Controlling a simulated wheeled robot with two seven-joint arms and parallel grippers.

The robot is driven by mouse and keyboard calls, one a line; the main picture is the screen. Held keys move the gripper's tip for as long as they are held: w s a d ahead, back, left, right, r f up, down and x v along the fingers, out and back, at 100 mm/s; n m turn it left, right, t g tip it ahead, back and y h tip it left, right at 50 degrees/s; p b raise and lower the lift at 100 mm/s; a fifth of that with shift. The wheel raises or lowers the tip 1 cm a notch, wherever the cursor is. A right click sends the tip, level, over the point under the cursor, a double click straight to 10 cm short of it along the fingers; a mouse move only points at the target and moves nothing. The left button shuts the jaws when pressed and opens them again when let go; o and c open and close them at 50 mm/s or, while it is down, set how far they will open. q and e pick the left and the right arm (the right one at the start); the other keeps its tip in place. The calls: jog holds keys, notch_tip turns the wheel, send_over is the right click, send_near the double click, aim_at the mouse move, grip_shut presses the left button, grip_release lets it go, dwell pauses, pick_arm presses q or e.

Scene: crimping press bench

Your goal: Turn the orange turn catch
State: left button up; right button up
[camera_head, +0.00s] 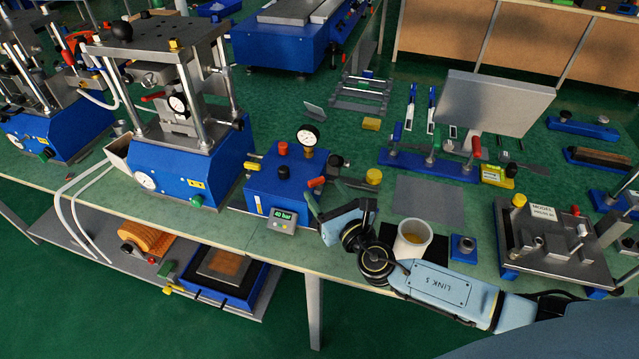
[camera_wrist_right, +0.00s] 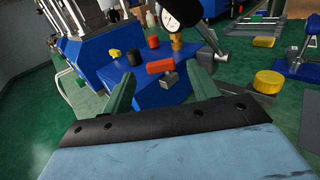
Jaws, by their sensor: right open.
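The orange-red catch (camera_head: 317,182) sticks out at the right side of the small blue box (camera_head: 284,178). In the right wrist view the orange catch (camera_wrist_right: 160,66) lies crosswise, with a grey block (camera_wrist_right: 169,80) just below its right end. My right gripper (camera_head: 337,197) points at it from the front right. Its two green fingers are spread, with nothing between the tips (camera_wrist_right: 161,80). In the wrist view the catch appears beyond and between the fingertips. I cannot tell if either finger touches it. My left gripper is not in view.
A pressure gauge (camera_head: 308,137) and red knob (camera_head: 283,149) top the blue box. A digital readout (camera_head: 283,217) sits at its front. A yellow round knob (camera_head: 373,177) and white cup (camera_head: 412,240) stand near my right arm. The blue press (camera_head: 185,160) is left.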

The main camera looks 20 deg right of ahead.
aim_at(317, 182)
jog(key=shift+w+a, duration=0.2)
jog(key=shift+w, duration=1.65)
jog(key=c, duration=1)
